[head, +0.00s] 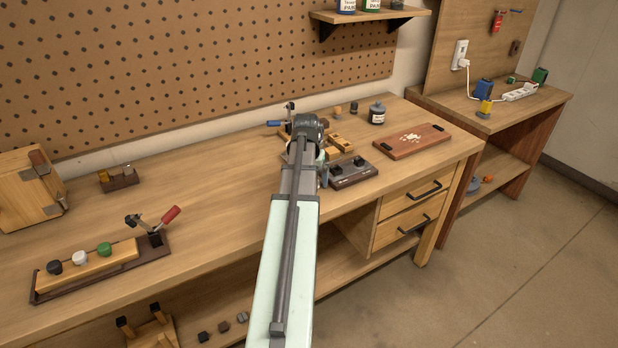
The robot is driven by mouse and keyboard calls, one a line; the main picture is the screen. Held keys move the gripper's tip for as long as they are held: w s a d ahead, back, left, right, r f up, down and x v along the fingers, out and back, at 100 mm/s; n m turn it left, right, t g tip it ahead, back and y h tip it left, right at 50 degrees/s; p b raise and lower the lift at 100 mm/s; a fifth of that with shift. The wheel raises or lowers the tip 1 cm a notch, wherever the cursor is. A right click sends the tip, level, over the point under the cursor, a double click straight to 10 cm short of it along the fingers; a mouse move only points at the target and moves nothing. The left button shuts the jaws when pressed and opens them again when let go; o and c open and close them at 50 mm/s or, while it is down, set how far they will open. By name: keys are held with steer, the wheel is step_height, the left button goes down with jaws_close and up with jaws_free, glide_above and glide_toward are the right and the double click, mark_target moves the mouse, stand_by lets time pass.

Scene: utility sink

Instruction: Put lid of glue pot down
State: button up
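A small dark jar with a white label (377,113) stands upright at the back right of the workbench; it looks like the glue pot. Its top is grey with a small raised part, and I cannot tell for sure whether that is a separate lid. My arm reaches from the bottom of the view toward the back of the bench. My gripper (310,140) is at its far end, left of the jar and apart from it. The arm hides its fingers, so I cannot see whether they hold anything.
A dark block with round tops (352,172) and small wooden pieces (340,142) are close to my gripper. A toggle clamp (152,226) stands at left.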

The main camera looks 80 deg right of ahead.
step_height(320, 180, up, 12)
steer(key=a, duration=0.1)
steer(key=shift+a, duration=0.4)
steer(key=shift+r, duration=0.1)
stand_by(0.6)
